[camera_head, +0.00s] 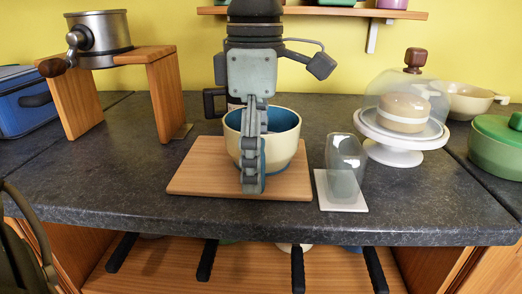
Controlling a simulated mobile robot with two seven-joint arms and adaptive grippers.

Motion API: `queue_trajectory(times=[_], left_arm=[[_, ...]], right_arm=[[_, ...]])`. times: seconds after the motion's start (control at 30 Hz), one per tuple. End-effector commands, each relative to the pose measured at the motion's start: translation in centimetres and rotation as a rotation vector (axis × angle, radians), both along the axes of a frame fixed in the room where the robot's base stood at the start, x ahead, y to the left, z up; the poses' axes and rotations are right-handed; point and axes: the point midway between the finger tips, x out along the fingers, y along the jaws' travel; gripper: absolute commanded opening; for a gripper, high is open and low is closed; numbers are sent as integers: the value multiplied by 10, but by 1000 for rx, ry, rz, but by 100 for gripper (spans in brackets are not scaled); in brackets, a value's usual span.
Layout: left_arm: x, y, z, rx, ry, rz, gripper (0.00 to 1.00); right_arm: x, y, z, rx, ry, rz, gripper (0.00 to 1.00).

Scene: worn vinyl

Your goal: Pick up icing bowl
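The icing bowl (287,148), cream outside and blue inside, stands upright on a wooden board (200,178) at the middle of the counter. One of my grippers, which I take to be the right (252,183), points down from above at the bowl. Its grey finger linkage covers part of the bowl's front rim and wall. The fingers line up in this view, so their gap and any hold on the rim are hidden. My other gripper is not seen.
A clear glass (344,170) on a white square coaster (341,196) stands right of the board. A domed cake stand (393,153), a cream bowl (466,101) and a green pot (497,152) are farther right. A wooden stand (165,95) with a metal pot (101,36) is left.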

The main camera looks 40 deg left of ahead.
Motion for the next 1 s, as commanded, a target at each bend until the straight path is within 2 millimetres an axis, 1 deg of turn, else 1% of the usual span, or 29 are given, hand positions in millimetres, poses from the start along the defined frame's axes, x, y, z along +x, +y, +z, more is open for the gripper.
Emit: queue_trajectory(times=[0.03, 0.1, 0.3, 0.33, 0.5, 0.9, 0.97, 1.0], left_arm=[[0, 0, -5, -1, 1, 0, 81], [0, 0, -9, 1, 1, 1, 81], [0, 0, -9, 1, -1, 1, 81], [0, 0, -9, 1, -1, 1, 80], [0, 0, -9, 1, -1, 1, 59], [-1, 0, -9, -1, 1, 0, 9], [-1, 0, -10, -1, 2, 0, 2], [0, 0, -8, -1, -3, 0, 0]], right_arm=[[-2, 0, -2, -1, 4, 1, 40], [-2, 0, -2, 0, 5, 4, 40], [2, 2, -1, 0, -2, 6, 40], [3, 2, 0, 0, -4, 7, 40], [6, 1, 2, -1, -10, 6, 40], [6, -1, 2, -3, -11, 2, 40], [6, -1, 2, -3, -10, 2, 40], [6, -1, 2, -3, -10, 2, 40]])
